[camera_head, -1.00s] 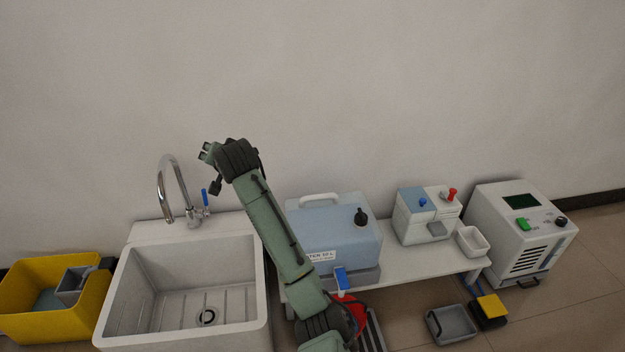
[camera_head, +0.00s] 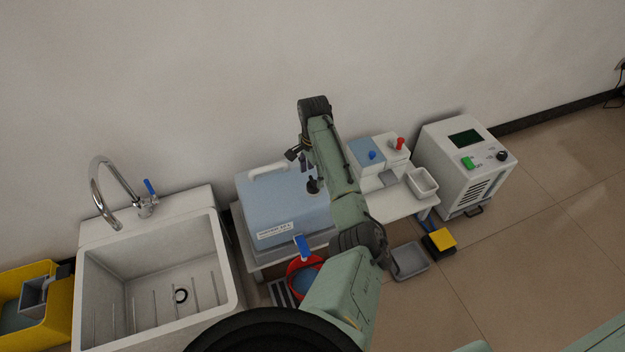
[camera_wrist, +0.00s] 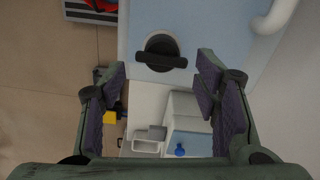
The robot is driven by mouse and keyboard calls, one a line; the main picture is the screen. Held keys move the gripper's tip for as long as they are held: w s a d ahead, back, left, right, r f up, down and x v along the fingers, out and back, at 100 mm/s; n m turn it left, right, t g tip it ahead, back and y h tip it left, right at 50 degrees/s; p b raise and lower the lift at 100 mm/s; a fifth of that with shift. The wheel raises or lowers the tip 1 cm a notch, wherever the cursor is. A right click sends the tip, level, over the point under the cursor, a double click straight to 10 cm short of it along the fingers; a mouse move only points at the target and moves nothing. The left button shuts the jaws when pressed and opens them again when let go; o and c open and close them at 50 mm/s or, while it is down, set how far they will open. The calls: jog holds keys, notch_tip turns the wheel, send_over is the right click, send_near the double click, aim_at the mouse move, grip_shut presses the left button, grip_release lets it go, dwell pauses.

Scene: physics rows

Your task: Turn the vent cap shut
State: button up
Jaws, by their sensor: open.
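The vent cap (camera_wrist: 161,54) is a black round knob with a raised bar on top of the light blue water container (camera_wrist: 200,35). In the head view the cap (camera_head: 314,186) sits near the container's right end, partly beside my arm. The container (camera_head: 275,205) stands on a white bench. My gripper (camera_wrist: 165,95) is open and empty in the wrist view, its purple-padded fingers wide apart. The cap shows beyond the fingertips, between their lines, and looks untouched. In the wrist view the cap's bar lies nearly across the picture.
A white handle (camera_head: 268,169) rises from the container's back. A blue tap (camera_head: 302,246) hangs over a red bucket (camera_head: 304,272). Right of the container stand a small box with a red knob (camera_head: 400,143), a white tray (camera_head: 422,184) and a white machine (camera_head: 465,165). The sink (camera_head: 150,275) is left.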

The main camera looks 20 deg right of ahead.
aim_at(313, 181)
notch_tip(313, 181, down, 5)
jog(key=shift+r, duration=0.1)
dwell(0.3)
jog(key=shift+w, duration=0.1)
jog(key=c, duration=0.8)
jog(key=shift+c, duration=0.2)
